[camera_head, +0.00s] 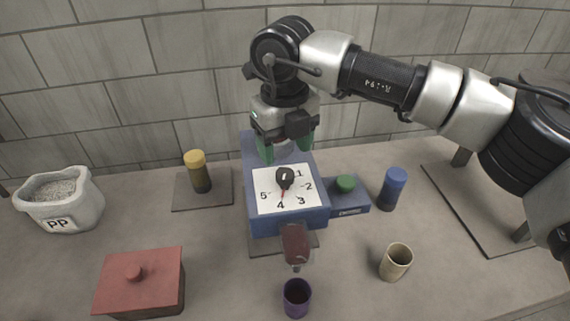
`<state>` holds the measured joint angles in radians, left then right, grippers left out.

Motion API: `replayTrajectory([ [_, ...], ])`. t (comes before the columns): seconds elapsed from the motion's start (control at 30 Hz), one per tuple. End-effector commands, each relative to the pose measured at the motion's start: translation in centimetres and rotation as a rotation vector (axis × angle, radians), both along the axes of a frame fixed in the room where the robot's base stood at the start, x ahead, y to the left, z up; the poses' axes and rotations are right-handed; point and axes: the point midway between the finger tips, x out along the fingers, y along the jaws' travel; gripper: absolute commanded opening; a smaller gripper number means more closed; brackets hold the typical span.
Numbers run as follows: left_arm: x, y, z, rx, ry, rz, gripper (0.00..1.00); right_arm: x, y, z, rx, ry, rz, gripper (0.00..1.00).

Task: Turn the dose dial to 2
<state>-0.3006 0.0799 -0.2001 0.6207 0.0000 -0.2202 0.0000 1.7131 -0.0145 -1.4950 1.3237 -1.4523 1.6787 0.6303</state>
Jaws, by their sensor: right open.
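The dose dial is a black knob (285,178) on a white face (265,205) with the numbers 1 to 5, on the sloped front of a blue box (290,222). A thin red pointer runs from the knob down to the 4. The 2 is at the right of the knob. My right gripper (286,150), with green fingers, hangs over the back part of the box, just behind and above the knob. Its fingers are apart and nothing shows between them. The knob is in plain sight. My left gripper is not in view.
A dark red spout (295,243) sits at the box's front, above a purple cup (297,298). A green button (346,184), blue cylinder (393,187) and beige cup (396,262) stand at right. A yellow-topped jar (199,172), PP sack (60,200) and red lidded box (140,280) are left.

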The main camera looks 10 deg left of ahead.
Motion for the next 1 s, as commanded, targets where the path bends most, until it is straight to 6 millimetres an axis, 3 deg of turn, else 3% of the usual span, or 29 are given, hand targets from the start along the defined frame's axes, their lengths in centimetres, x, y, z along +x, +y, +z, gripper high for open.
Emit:
replayTrajectory([
  [0.3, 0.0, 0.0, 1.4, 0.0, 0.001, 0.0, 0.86, 0.0, 0.0, -4.9, 0.002, 0.004, 0.0, 0.63],
  [0.7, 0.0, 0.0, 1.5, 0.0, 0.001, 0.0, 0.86, 0.0, 0.0, -5.8, 0.003, 0.001, 0.001, 0.63],
  [1.0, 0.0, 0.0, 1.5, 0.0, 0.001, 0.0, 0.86, 0.0, 0.0, -5.8, 0.003, 0.001, 0.001, 0.18],
])
